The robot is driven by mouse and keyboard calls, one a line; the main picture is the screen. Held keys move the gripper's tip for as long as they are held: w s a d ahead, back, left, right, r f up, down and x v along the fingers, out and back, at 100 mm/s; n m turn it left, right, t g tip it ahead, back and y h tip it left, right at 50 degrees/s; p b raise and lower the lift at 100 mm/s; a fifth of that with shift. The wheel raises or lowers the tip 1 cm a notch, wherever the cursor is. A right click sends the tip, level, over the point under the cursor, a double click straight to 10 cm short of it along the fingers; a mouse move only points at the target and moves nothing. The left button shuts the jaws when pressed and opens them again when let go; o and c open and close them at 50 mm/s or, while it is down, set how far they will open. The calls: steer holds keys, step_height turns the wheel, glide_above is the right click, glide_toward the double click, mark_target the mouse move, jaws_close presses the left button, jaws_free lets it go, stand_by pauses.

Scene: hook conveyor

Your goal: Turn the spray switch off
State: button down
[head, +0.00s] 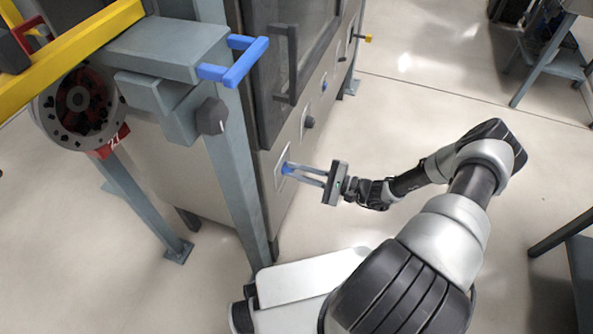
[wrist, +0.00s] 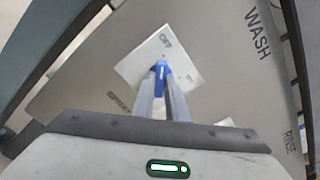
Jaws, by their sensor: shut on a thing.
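The spray switch (wrist: 161,72) is a blue lever on a white plate (wrist: 133,67) marked "OFF", with "SPRAY" lettered on the panel beside it. The switch also shows in the head view (head: 287,168), low on the cabinet's side. My gripper (wrist: 162,88) has its two long fingers closed on the blue lever; in the head view my gripper (head: 298,173) reaches to it from the right. The fingers hide part of the lever, and I cannot tell its exact setting.
The grey panel (wrist: 225,75) also carries "WASH" and "RINSE" lettering. A dark knob (head: 309,121) sits further along it. A blue handle (head: 233,62), a dark door handle (head: 287,62) and a grey post (head: 240,190) stand near. Open floor (head: 430,100) lies to the right.

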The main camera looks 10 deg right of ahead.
stand_by(0.5)
steer(key=c, duration=1.8)
jaws_free()
steer(key=shift+o, duration=0.2)
steer(key=p+v, duration=0.1)
steer(key=v, duration=1.6)
steer(key=shift+s+d, duration=0.2)
